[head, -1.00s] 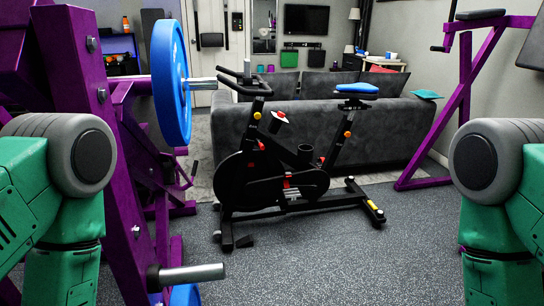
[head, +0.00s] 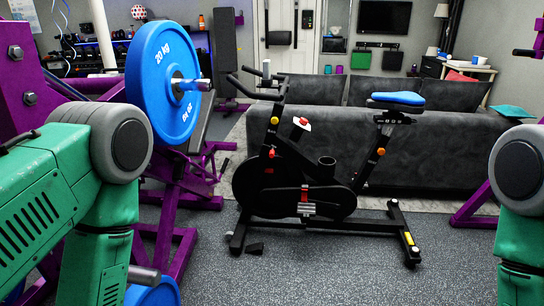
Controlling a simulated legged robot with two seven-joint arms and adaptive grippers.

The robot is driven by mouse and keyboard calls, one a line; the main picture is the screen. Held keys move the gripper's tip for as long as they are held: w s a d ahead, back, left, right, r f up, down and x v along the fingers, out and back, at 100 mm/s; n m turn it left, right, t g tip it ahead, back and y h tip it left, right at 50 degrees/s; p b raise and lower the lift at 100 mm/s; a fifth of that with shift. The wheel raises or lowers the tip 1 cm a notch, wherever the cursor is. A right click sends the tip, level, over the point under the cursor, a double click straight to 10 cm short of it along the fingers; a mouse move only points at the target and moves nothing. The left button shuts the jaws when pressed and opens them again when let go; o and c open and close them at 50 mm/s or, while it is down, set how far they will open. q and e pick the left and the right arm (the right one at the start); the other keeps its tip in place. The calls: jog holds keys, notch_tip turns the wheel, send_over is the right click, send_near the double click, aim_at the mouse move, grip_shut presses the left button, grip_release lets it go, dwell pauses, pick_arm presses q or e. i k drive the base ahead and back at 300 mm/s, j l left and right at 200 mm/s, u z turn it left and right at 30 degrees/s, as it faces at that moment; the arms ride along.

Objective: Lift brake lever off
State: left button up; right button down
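A black exercise bike (head: 300,190) stands upright on the floor in the middle of the head view, side on to me. It has a blue saddle (head: 398,98) at right and handlebars (head: 255,88) at left. A small red and white part (head: 301,123) sticks out on its frame, and a red part (head: 304,200) shows near the crank. An orange-red knob (head: 272,153) is on the front post. I cannot tell which of these is the brake lever. Only green upper links of my two arms show at the left and right edges. Both grippers are out of view.
A purple weight rack (head: 165,210) with a blue 20 kg plate (head: 165,82) stands at left, close to my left arm. A grey sofa (head: 440,155) is behind the bike. The grey floor (head: 350,275) in front of the bike is clear.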

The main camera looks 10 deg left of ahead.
aim_at(272, 152)
jog(key=i+l+u, duration=0.2)
jog(key=i, duration=0.3)
jog(key=i+l+u, duration=0.15)
jog(key=i, duration=0.35)
jog(key=i+l+u, duration=0.2)
jog(key=i+l, duration=0.25)
jog(key=i, duration=0.55)
jog(key=j+u, duration=0.05)
jog(key=j, duration=0.05)
